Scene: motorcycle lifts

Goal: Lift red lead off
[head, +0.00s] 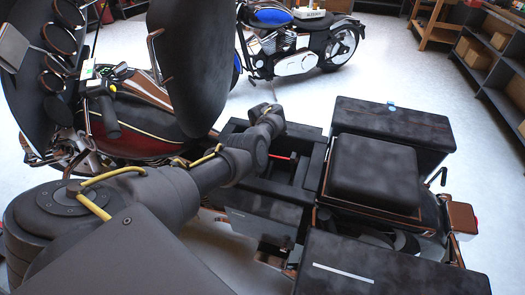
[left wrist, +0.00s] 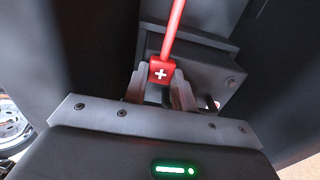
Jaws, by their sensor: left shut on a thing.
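In the left wrist view my left gripper (left wrist: 160,86) is shut on the red lead's end block (left wrist: 161,71), which bears a white plus sign. The red lead (left wrist: 174,28) runs up from this block to the top edge. The block is in front of a dark grey box-like part (left wrist: 208,68); I cannot tell whether it touches it. In the head view a short red stretch of the lead (head: 283,157) shows beside my left wrist, in the open frame of the motorcycle. My left fingers are hidden there. My right gripper is not in view.
The black seat (head: 373,170) and dark side boxes (head: 392,128) lie right of the open frame (head: 310,160). A red fuel tank (head: 135,135) is at the left. A blue motorcycle (head: 300,45) stands behind on clear floor (head: 400,75). Shelves (head: 490,50) line the far right.

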